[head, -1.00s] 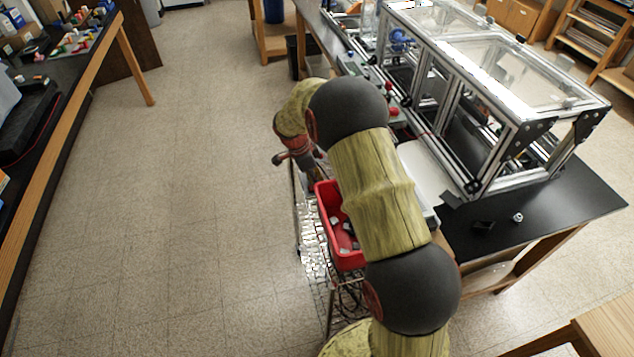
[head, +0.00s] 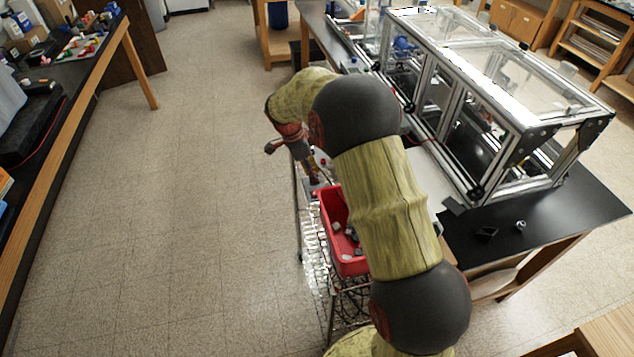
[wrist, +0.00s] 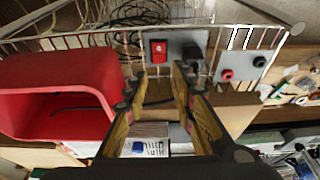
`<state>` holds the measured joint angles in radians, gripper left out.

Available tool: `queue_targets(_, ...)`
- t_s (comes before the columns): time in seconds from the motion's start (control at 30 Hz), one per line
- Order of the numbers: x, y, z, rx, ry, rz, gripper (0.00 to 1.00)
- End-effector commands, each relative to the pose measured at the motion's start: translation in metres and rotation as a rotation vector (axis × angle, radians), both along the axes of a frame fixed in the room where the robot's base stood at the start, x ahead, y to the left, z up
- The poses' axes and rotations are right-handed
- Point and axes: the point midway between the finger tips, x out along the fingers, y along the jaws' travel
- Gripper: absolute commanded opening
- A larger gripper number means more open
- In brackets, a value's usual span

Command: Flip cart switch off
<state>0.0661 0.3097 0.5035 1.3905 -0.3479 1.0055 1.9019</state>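The cart switch is a red rocker (wrist: 158,50) on a grey plate (wrist: 180,42), near the top centre of the wrist view. A black block (wrist: 192,52) sits on the same plate to its right. My gripper (wrist: 160,72) is open and empty. Its two fingers point at the plate, with the red switch showing just beyond the gap between the tips. I cannot tell whether a tip touches the plate. In the head view my gripper (head: 312,178) hangs at the far end of the wire cart (head: 300,215); the switch is not clear there.
A red bin (wrist: 60,98) stands left in the wrist view; it holds grey pieces in the head view (head: 325,208). A plate with red and black knobs (wrist: 240,68) is to the right. A black table (head: 560,215) bears the extrusion frame (head: 465,75). Open floor lies left.

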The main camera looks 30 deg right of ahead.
Motion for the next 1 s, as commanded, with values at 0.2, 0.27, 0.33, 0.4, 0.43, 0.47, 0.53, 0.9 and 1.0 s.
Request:
queue_targets(0.2, 0.002, 0.010, 0.032, 0.001, -0.001, 0.000, 0.26)
queue_targets(0.27, 0.002, 0.012, 0.036, 0.000, 0.001, 0.000, 0.26)
queue_targets(0.33, 0.002, 0.013, 0.040, 0.000, 0.002, -0.001, 0.26)
queue_targets(0.4, 0.002, 0.013, 0.042, 0.000, 0.002, -0.001, 0.26)
queue_targets(0.43, 0.002, 0.013, 0.042, 0.001, 0.003, -0.001, 0.26)
queue_targets(0.47, 0.002, 0.013, 0.042, 0.001, 0.003, -0.001, 0.26)
queue_targets(0.53, 0.002, 0.013, 0.042, 0.000, 0.002, -0.001, 0.26)
queue_targets(0.9, 0.001, 0.014, 0.044, 0.001, 0.001, 0.004, 0.26)
queue_targets(1.0, -0.004, 0.016, 0.056, 0.009, -0.003, 0.043, 0.26)
